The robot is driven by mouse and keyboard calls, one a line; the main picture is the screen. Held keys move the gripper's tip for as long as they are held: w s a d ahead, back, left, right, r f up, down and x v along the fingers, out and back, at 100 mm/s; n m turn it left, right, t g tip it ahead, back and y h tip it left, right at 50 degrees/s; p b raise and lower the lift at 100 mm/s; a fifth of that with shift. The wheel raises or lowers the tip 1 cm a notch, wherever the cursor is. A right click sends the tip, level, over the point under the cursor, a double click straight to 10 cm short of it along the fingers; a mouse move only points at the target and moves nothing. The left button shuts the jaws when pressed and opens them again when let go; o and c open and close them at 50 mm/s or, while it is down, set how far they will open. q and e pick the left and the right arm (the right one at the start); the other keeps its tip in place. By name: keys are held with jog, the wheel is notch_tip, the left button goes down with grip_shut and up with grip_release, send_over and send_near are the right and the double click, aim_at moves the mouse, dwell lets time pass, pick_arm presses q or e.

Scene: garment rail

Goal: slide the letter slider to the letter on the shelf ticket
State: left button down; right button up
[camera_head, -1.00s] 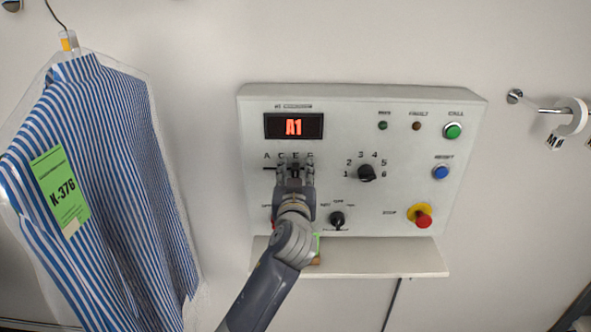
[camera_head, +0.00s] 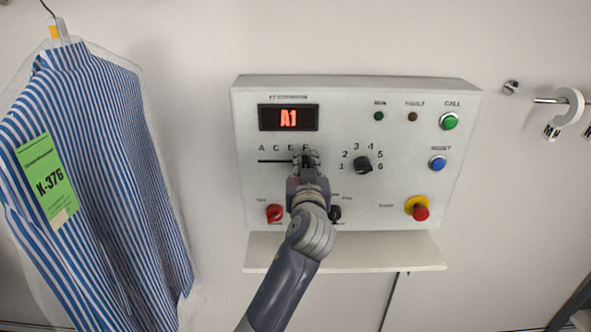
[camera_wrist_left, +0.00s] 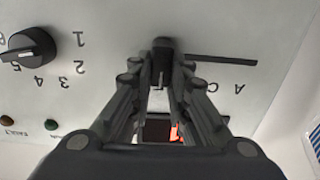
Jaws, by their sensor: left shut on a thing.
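The letter slider (camera_wrist_left: 162,48) is a dark knob on a slot (camera_head: 272,161) in the white control panel (camera_head: 390,105). Letters A, C, E and one more stand above the slot in the head view. My left gripper (camera_head: 308,158) is shut on the slider knob, at the slot's right part, by the last letter. In the left wrist view the fingertips (camera_wrist_left: 162,76) close around the knob, and the slot runs off toward A and C. The display (camera_head: 288,118) reads A1. The shelf (camera_head: 345,252) below the panel is partly behind my arm; no ticket shows on it. My right gripper is not in view.
A numbered rotary knob (camera_head: 362,164) sits right of the slider. A red switch (camera_head: 274,213), a red stop button (camera_head: 420,211), a blue button (camera_head: 438,163) and a green button (camera_head: 449,121) are also on the panel. A bagged striped shirt (camera_head: 95,170) hangs at left.

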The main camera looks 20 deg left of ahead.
aim_at(310, 119)
pick_arm(q)
jog(key=shift+d, duration=0.1)
jog(key=c, duration=1.7)
grip_release()
jog(key=shift+o, duration=0.9)
jog(key=shift+w+d, duration=0.15)
jog(key=shift+d, duration=0.1)
jog(key=shift+a+r, duration=0.15)
jog(key=shift+r, duration=0.05)
notch_tip(310, 119, up, 10)
jog(key=shift+f, duration=0.2)
